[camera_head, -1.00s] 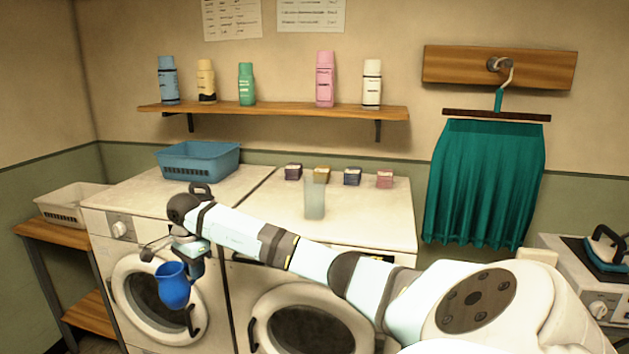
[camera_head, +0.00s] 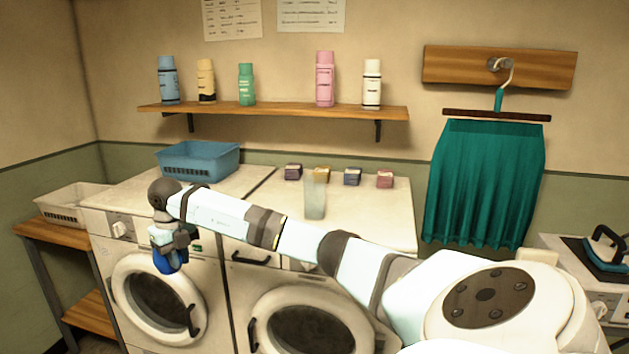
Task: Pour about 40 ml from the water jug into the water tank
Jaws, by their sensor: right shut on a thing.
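The blue water jug (camera_head: 170,263) is in the grip of my right gripper (camera_head: 168,242), in front of the left washing machine. The gripper and wrist cover much of the jug, so only its lower part shows clearly. I cannot see the water in it. A clear, upright container (camera_head: 315,197) stands near the front of the right machine's top; I cannot tell whether it is the water tank. The jug is well to its left and lower. My left gripper is not in view.
My right arm crosses in front of both machines. A blue basket (camera_head: 198,161) and several small boxes (camera_head: 352,177) stand on the machine tops. A wall shelf (camera_head: 275,112) holds bottles. An iron (camera_head: 606,247) stands at the right.

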